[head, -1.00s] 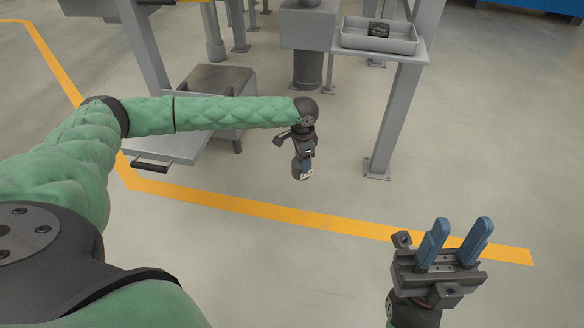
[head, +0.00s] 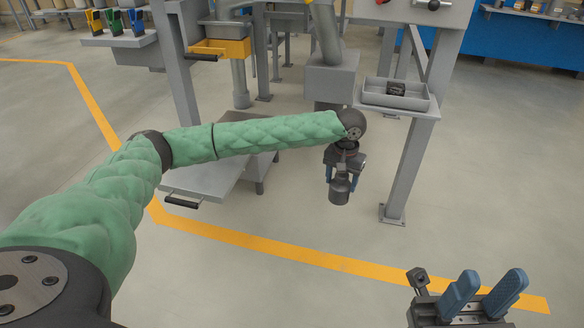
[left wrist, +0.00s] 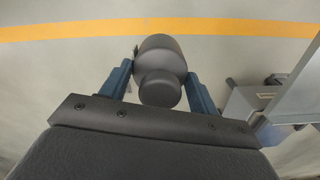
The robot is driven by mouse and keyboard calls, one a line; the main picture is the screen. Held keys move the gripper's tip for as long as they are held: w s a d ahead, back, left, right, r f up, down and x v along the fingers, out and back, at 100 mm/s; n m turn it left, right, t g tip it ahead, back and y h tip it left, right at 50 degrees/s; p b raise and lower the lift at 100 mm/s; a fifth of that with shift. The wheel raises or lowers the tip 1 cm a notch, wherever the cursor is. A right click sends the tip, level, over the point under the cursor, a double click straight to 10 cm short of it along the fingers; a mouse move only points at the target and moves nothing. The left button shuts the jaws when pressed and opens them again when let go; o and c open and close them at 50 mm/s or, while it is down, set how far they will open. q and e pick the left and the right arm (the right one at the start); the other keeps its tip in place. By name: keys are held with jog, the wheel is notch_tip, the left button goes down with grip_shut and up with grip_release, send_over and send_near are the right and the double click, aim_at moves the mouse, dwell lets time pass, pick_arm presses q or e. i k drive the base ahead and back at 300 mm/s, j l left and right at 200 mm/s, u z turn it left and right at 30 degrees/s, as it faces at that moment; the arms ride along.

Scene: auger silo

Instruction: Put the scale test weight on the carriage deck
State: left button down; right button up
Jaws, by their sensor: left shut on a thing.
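The scale test weight (head: 339,190) is a dark grey cylinder with a knob, hanging from my left gripper (head: 343,176). The left wrist view shows the weight (left wrist: 161,70) between the two blue fingers of the left gripper (left wrist: 160,85), which are shut on it. It is held in the air over the floor, in front of the grey frame. The carriage deck appears to be the low grey platform (head: 207,181) with a black handle, left of the weight and partly behind my left arm. My right gripper (head: 484,293) is at the lower right, fingers apart, with nothing between them.
A grey tray (head: 396,101) holding a small dark object sits on a shelf right of the weight. A frame leg (head: 408,175) stands below it. A yellow bin (head: 222,48) and coloured holders (head: 115,24) are at the back left. The floor in front is clear.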

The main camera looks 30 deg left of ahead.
aim_at(207, 166)
jog(key=i+j+u, duration=0.55)
jog(key=i+u, duration=0.2)
jog(key=i+j+u, duration=0.1)
jog(key=i+u, duration=0.25)
